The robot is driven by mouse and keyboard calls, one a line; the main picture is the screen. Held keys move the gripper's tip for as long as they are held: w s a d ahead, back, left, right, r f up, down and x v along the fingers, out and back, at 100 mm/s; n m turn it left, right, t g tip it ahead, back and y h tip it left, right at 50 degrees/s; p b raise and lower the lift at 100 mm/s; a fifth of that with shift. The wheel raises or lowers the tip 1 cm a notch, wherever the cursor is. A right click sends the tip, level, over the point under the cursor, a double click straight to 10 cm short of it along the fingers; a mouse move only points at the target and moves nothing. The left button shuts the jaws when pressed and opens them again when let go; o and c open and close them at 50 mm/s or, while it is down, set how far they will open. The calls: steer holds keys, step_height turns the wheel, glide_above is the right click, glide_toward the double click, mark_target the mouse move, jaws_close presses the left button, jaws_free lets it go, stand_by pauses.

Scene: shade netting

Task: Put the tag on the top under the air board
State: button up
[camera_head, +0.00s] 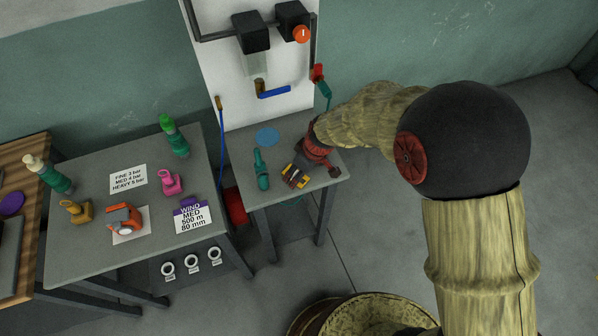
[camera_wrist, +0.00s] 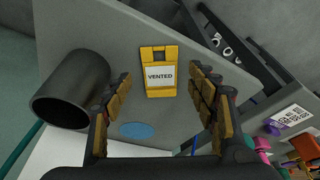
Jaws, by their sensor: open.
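The yellow tag (camera_wrist: 160,72), with a white label reading VENTED, appears to rest on the small grey top (camera_head: 240,170) under the white air board (camera_head: 215,95). My gripper (camera_wrist: 160,80) is open over this top, with one finger on each side of the tag in the wrist view and visible gaps between. In the head view the gripper (camera_head: 297,177) is small and partly covered by my arm; the tag is hard to separate from the fingers there. The grey top also shows in the wrist view (camera_wrist: 110,25).
A blue disc (camera_head: 267,137) and a teal tool (camera_head: 262,168) lie on the small top. A dark cylinder (camera_wrist: 70,90) stands close beside one finger. The larger grey table (camera_head: 75,255) at left holds sprayers and cards. A red reel (camera_head: 235,206) is between the tables.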

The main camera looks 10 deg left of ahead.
steer(key=v, duration=1.1)
steer(key=shift+r, duration=0.2)
steer(key=shift+d, duration=0.1)
steer(key=s+d+m+g+h, duration=0.1)
steer(key=s+d+m, duration=0.3)
steer(key=s, duration=0.2)
steer(key=s+d+r+m+t, duration=0.1)
steer(key=s+d+r+m, duration=0.1)
steer(key=s+d+r, duration=0.2)
steer(key=s+d+r+m+t+h, duration=0.1)
steer(key=s+d+r+m+t, duration=0.1)
steer(key=d+r, duration=0.6)
steer(key=s+d+r+m+t+h, duration=0.1)
steer(key=s+d+r+m, duration=0.3)
steer(key=d, duration=0.6)
step_height(320, 180, up, 3)
steer(key=s+t, duration=0.1)
steer(key=s, duration=0.1)
steer(key=shift+s+f, duration=0.2)
steer(key=shift+s, duration=0.1)
